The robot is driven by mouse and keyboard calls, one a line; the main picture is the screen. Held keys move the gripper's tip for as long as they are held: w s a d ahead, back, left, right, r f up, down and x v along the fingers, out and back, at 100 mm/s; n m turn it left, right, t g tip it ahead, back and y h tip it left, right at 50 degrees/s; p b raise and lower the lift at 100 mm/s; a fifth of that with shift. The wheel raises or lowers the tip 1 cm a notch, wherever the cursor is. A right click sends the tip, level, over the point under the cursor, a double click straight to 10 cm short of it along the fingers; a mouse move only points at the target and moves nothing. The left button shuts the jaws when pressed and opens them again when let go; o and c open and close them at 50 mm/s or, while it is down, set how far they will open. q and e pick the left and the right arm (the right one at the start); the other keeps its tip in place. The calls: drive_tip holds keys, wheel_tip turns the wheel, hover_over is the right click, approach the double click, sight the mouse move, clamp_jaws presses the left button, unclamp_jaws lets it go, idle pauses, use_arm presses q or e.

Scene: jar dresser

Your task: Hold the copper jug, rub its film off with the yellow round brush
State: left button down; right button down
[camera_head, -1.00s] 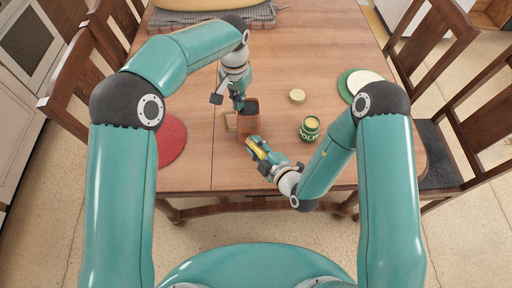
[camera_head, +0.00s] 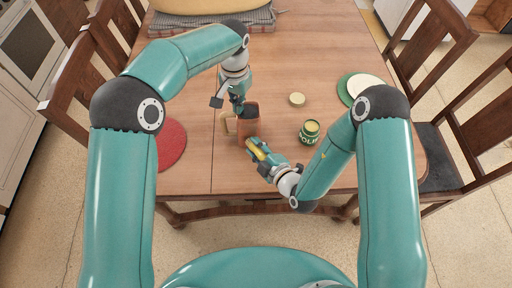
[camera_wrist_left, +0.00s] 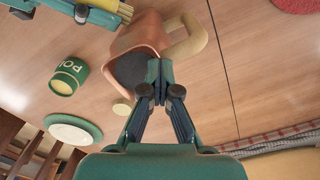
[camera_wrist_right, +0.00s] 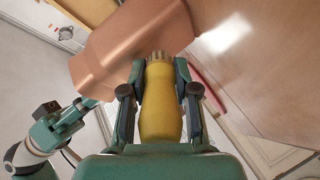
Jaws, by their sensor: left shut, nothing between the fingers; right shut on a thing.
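The copper jug (camera_head: 247,126) stands upright on the wooden table, with its pale handle (camera_head: 227,122) toward the left. It also shows in the left wrist view (camera_wrist_left: 135,38) and the right wrist view (camera_wrist_right: 130,50). My left gripper (camera_head: 238,108) is shut at the jug's rim, with nothing seen between its fingers (camera_wrist_left: 160,92). My right gripper (camera_head: 262,153) is shut on the yellow round brush (camera_wrist_right: 160,105). The brush's bristle end points at the jug's side and looks close to it or touching; I cannot tell which.
A green tin (camera_head: 309,132) with yellow contents stands right of the jug, and a small round lid (camera_head: 297,99) lies behind it. A red round mat (camera_head: 171,143) is at the left. Green and cream discs (camera_head: 346,88) lie at the right. A grey rack (camera_head: 190,25) is at the back.

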drive_tip(key=shift+f, duration=0.15)
drive_tip(key=shift+s+a, duration=0.1)
drive_tip(key=shift+s, duration=2.45)
drive_tip(key=shift+w, duration=0.1)
drive_tip(key=shift+w+r, duration=0.2)
drive_tip(key=shift+w, duration=1.85)
drive_tip(key=shift+w, duration=0.45)
drive_tip(key=shift+f, duration=0.2)
